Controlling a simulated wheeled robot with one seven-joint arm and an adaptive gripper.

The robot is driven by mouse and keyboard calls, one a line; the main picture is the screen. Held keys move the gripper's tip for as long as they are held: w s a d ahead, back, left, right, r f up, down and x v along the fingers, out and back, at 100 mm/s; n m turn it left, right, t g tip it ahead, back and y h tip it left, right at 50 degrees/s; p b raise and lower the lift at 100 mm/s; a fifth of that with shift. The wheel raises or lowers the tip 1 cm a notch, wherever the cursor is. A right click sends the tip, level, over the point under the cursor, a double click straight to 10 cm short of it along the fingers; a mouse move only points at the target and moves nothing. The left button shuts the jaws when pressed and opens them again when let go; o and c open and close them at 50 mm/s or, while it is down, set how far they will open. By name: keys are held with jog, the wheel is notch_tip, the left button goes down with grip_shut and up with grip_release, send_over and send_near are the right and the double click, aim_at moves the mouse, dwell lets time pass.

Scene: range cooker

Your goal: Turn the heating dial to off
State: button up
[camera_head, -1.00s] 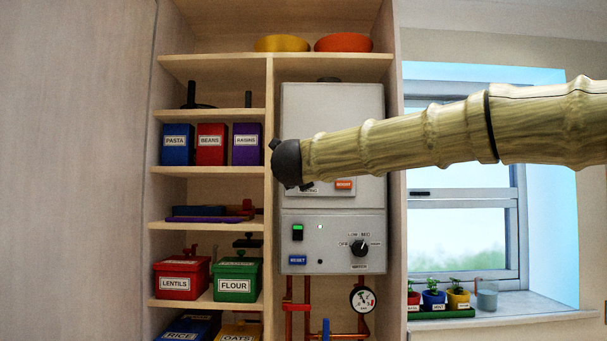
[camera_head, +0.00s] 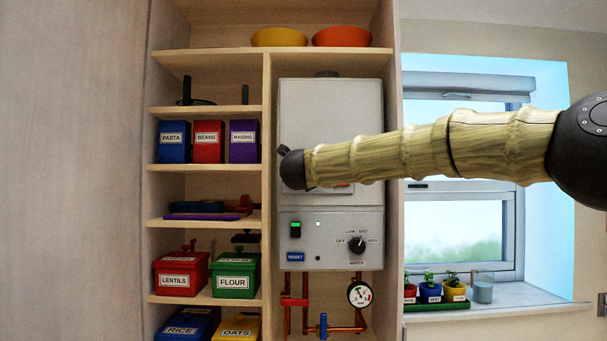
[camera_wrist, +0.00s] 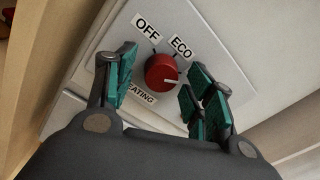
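The heating dial (camera_wrist: 161,72) is a round red knob on a grey plate in the wrist view. OFF is printed at its upper left, ECO at its upper right, and a partly covered heating label lies below. Its white pointer mark points right, past ECO and away from OFF. My gripper (camera_wrist: 164,66) is open, with teal-padded fingers to the left and right of the knob. A gap shows between the knob and the fingers; I cannot tell whether the tips reach its depth.
The boiler (camera_head: 331,110) stands in a wooden cupboard. Its lower panel has a black dial (camera_head: 357,244), a green-lit switch (camera_head: 295,229) and a blue reset button (camera_head: 295,257). A shelf divider (camera_head: 267,190) runs close on the left. Pipes and a gauge (camera_head: 360,294) are below.

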jog(key=shift+d, duration=0.1)
jog(key=c, duration=0.9)
jog(key=shift+f+n, duration=0.1)
jog(key=shift+n, duration=0.2)
jog(key=n+p, duration=0.3)
jog(key=n, duration=0.9)
jog(key=n+y+p, duration=0.1)
jog(key=n+p, duration=0.3)
jog(key=n, duration=0.8)
jog(key=shift+t, duration=0.3)
jog(key=shift+d+n+y, duration=0.1)
jog(key=shift+n+y, duration=0.2)
